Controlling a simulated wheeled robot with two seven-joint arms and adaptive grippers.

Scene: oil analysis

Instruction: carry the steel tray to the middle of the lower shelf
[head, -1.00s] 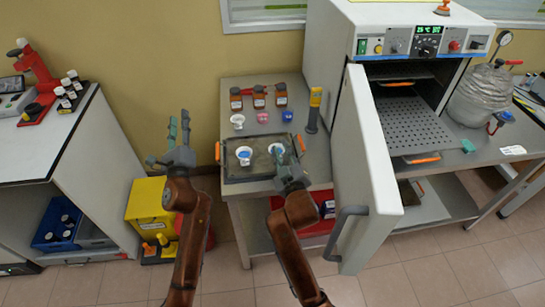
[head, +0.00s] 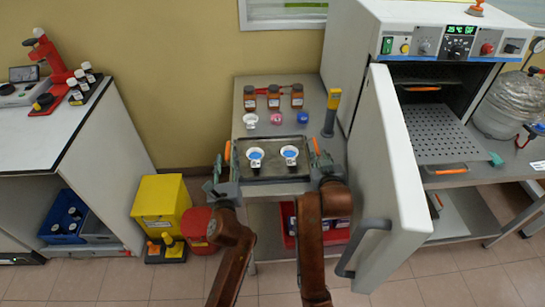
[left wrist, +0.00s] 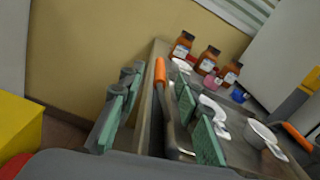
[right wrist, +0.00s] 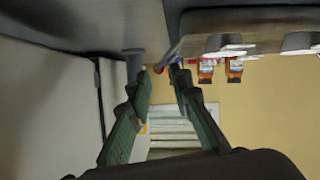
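The steel tray (head: 273,168) lies on the small table, holding two white dishes with blue contents, the left dish (head: 256,160) and the right dish (head: 290,158). Orange handles stand at its left and right ends. My left gripper (head: 222,170) is at the left end; in the left wrist view its fingers are spread, with the orange handle (left wrist: 160,72) between them. My right gripper (head: 322,160) is at the right end; in the right wrist view its fingers (right wrist: 160,85) are apart, an orange bit between the tips. The perforated lower shelf (head: 440,135) sticks out of the open oven.
The oven door (head: 395,170) stands open close to the right of my right gripper. Brown bottles (head: 273,97) and small cups stand behind the tray. A grey post with a yellow top (head: 331,110) stands near its right rear. A yellow bin (head: 160,205) is on the floor at left.

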